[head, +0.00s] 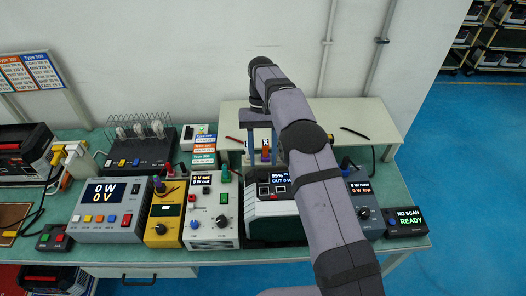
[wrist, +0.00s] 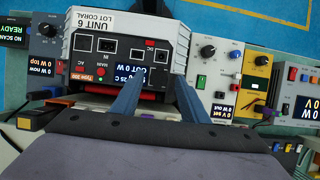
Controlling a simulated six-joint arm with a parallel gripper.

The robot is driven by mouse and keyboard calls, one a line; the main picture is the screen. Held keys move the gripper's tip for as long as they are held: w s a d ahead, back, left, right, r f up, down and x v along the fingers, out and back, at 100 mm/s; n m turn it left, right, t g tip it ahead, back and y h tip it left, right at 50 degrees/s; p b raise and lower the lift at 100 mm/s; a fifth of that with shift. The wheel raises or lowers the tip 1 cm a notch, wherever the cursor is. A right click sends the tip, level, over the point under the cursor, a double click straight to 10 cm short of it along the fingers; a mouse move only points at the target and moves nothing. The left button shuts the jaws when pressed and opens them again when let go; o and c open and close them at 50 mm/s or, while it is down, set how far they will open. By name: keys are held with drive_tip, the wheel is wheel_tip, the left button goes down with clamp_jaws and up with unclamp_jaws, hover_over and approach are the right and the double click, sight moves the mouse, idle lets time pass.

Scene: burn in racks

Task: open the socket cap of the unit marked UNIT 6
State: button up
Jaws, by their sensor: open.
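The unit marked UNIT 6 (wrist: 90,25) is a white-and-black box with the lot name CORAL on its label. In the head view the unit (head: 272,208) stands on the bench, partly hidden by my arm. My gripper (wrist: 158,82) is open, its two blue fingers apart over the unit's display edge. The gripper also shows in the head view (head: 262,152), behind the unit's display.
A white supply (head: 212,210) stands close at the unit's left and a grey load box (head: 362,200) at its right. A scanner box (head: 405,221) sits at the right end of the green bench (head: 180,258). A pale raised shelf (head: 350,118) runs behind.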

drive_tip(key=shift+v, duration=1.1)
